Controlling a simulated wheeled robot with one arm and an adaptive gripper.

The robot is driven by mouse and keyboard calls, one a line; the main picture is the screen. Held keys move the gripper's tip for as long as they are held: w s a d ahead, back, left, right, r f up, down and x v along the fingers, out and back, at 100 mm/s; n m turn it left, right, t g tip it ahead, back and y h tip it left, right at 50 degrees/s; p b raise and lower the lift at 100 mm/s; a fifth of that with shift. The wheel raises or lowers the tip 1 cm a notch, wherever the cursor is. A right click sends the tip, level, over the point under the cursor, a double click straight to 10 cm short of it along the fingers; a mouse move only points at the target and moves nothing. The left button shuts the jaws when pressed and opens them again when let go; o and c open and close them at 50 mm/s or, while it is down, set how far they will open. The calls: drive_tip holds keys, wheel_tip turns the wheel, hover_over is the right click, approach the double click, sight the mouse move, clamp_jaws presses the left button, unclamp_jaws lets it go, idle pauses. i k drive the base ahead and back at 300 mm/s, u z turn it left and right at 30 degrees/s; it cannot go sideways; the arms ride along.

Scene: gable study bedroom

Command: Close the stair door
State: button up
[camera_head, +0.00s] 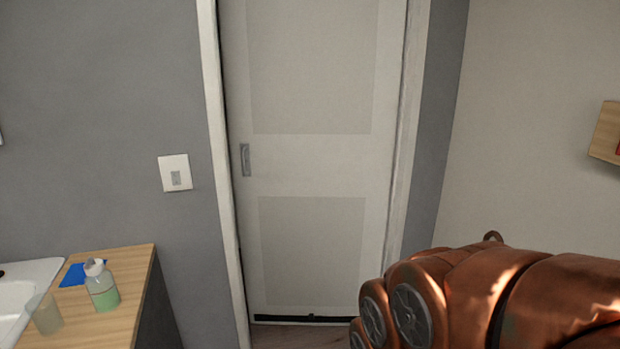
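A pale door (320,165) with two recessed panels fills the white frame in the middle of the head view. A small grey recessed pull (245,160) sits near its left edge. The door spans nearly the whole opening, with a thin dark line along its left edge. A dark strip runs along its bottom. I cannot tell whether it is fully shut. My copper-coloured arm comes in at the lower right, in front of the door's lower right side. My gripper is out of view.
A light switch (175,173) is on the grey wall left of the door. A wooden counter (125,268) at the lower left holds a bottle (103,288), a cup (46,315) and a blue cloth-like item (73,275) beside a white basin (22,290). A wooden shelf (604,135) juts out at right.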

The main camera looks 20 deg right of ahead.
sight(312, 87)
drive_tip(key=z, duration=0.05)
drive_tip(key=i, duration=1.4)
drive_tip(key=u, duration=0.25)
